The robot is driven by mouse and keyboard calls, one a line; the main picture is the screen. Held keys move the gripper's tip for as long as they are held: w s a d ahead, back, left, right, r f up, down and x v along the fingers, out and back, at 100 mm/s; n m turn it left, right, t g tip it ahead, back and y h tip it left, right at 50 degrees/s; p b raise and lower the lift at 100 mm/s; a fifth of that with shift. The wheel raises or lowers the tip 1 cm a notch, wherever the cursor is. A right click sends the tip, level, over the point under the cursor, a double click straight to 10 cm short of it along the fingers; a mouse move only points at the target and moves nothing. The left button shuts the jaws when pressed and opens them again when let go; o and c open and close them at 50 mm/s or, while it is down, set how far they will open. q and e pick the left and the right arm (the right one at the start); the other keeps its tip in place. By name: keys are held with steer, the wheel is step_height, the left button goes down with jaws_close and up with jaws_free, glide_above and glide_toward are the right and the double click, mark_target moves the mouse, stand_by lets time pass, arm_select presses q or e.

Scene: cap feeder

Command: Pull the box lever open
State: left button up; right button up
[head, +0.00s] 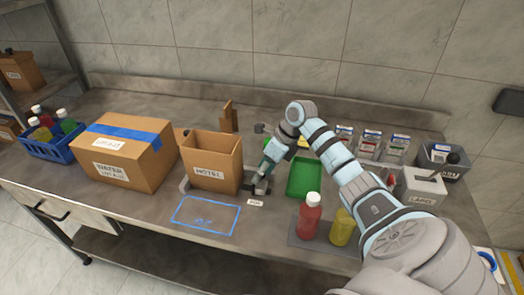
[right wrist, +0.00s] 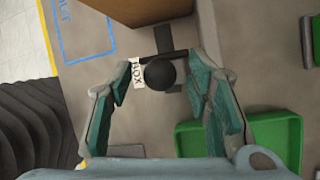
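The box lever has a round black knob (right wrist: 159,75) on a dark arm (right wrist: 165,40), above a small "BOX" label (right wrist: 138,76) in the right wrist view. In the head view the lever (head: 260,187) stands beside an open cardboard box (head: 208,165), and the label (head: 255,202) lies in front of it. My right gripper (right wrist: 162,80) is open, with its teal fingers on either side of the knob. Visible gaps separate the fingers from the knob. In the head view the right gripper (head: 268,163) partly hides the lever. My left gripper is out of view.
A green tray (head: 305,178) is just right of the gripper. Red (head: 309,218) and yellow (head: 342,226) bottles stand in front of it. A large taped carton (head: 125,155) stands left, beside a blue crate (head: 52,143). A blue outlined area (head: 205,216) is empty.

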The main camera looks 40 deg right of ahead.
steer(key=shift+r, duration=0.1)
steer(key=v, duration=1.1)
steer(key=shift+r, duration=0.4)
steer(key=shift+s+d, duration=0.1)
steer(key=shift+d, duration=0.05)
